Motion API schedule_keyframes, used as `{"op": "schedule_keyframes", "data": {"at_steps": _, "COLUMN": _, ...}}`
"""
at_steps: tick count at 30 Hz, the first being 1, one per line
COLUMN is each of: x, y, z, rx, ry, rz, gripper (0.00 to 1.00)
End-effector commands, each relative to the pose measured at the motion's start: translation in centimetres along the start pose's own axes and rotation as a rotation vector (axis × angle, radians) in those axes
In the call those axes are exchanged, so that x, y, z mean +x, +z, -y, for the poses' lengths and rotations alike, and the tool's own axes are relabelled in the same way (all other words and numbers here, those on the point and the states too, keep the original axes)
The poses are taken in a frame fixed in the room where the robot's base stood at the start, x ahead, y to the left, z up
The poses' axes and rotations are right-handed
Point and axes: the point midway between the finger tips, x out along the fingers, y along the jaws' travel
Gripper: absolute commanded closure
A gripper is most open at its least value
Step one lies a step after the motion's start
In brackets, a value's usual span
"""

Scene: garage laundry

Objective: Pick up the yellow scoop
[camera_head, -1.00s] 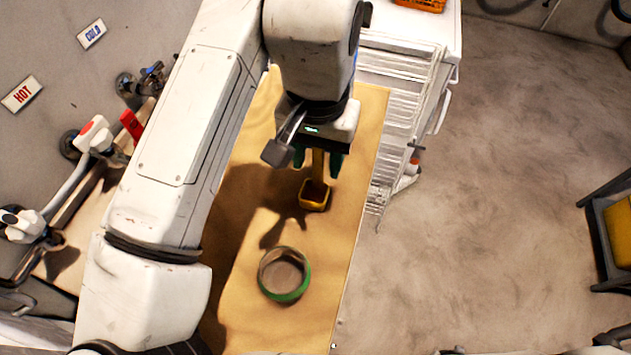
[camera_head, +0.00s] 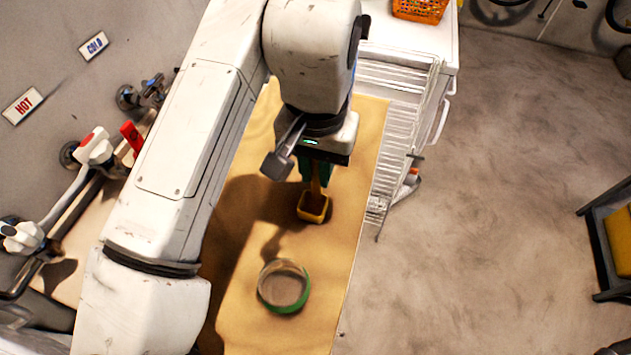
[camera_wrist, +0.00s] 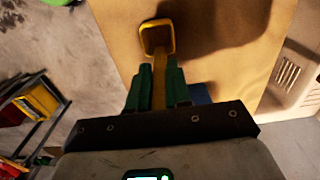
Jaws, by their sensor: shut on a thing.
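The yellow scoop (camera_head: 313,208) is below my gripper over the wooden tabletop, its square cup toward the near side in the head view. In the wrist view the scoop (camera_wrist: 157,38) shows its cup beyond the fingertips, and its handle runs back between the green fingers. My gripper (camera_head: 314,176) is shut on the handle; the wrist view shows my gripper (camera_wrist: 159,85) with a finger on each side of it. I cannot tell whether the cup touches the tabletop.
A round green-rimmed container (camera_head: 284,286) stands on the wooden tabletop (camera_head: 243,325) nearer to me. A white wire rack (camera_head: 398,95) adjoins the table's right side, and an orange basket (camera_head: 420,9) sits behind. Taps and pipes (camera_head: 95,150) line the left wall. Open floor lies to the right.

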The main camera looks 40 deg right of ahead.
Motion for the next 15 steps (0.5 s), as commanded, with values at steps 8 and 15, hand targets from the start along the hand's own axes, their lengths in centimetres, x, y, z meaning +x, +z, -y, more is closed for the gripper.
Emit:
{"op": "schedule_keyframes", "data": {"at_steps": 8, "x": -1.6, "y": -0.1, "z": 0.1, "rx": 0.000, "ry": -0.002, "rz": -0.001, "gripper": 1.00}}
{"op": "schedule_keyframes", "data": {"at_steps": 15, "x": -5.6, "y": 0.3, "z": -2.0, "rx": 0.008, "ry": -0.004, "rz": -0.002, "gripper": 1.00}}
